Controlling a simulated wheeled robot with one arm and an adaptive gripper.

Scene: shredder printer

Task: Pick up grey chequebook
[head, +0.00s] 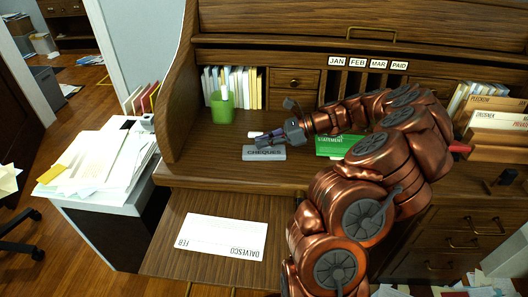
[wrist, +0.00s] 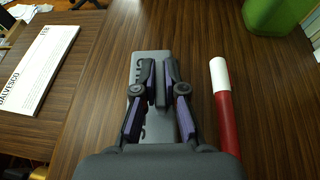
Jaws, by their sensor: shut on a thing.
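The grey chequebook (head: 264,153), lettered "CHEQUES", lies on the wooden desk near its front edge, below the green cup. In the wrist view the chequebook (wrist: 148,62) lies under my fingers, its far end and left edge showing. My gripper (head: 262,142) is over the chequebook in the head view. In the wrist view my gripper's fingertips (wrist: 159,88) are close together at the chequebook's middle, shut on it. The fingers hide part of it, and I cannot tell whether it is off the desk.
A red marker with a white cap (wrist: 223,95) lies just right of the gripper. A green cup (head: 222,106) stands behind. A green statement (head: 340,145) lies to the right. A "DALVESCO" paper (head: 221,236) lies on the pull-out board (head: 165,252).

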